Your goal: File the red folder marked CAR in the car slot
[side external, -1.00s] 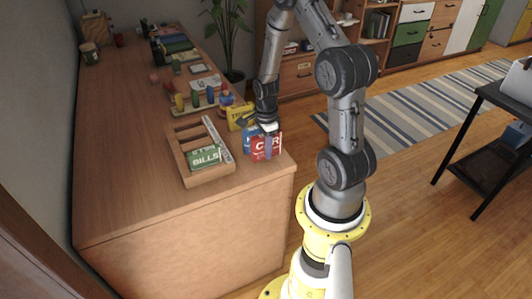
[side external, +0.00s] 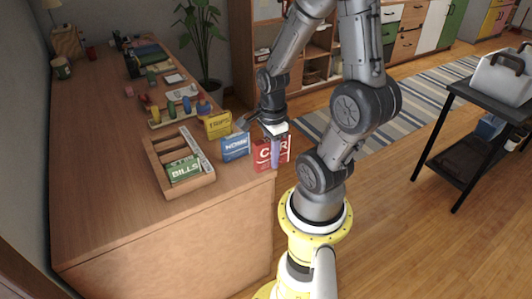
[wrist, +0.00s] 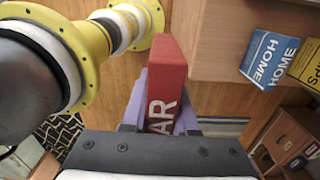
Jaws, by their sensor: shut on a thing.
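The red CAR folder (side external: 263,156) is upright at the right edge of the wooden desk. My gripper (side external: 276,152) is shut on it, with a purple finger across its face. In the wrist view the red folder (wrist: 168,75) stands between the purple fingers, with "AR" readable. The wooden sorter tray (side external: 202,182) lies on the desk to the left, with slots side by side. The green BILLS folder (side external: 184,169) is in its front part. The slot labels are too small to read.
The blue HOME folder (side external: 235,147) and yellow TRIPS folder (side external: 217,125) stand between the tray and my gripper. A peg toy (side external: 172,112) is behind the tray. The desk's front left (side external: 110,200) is clear.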

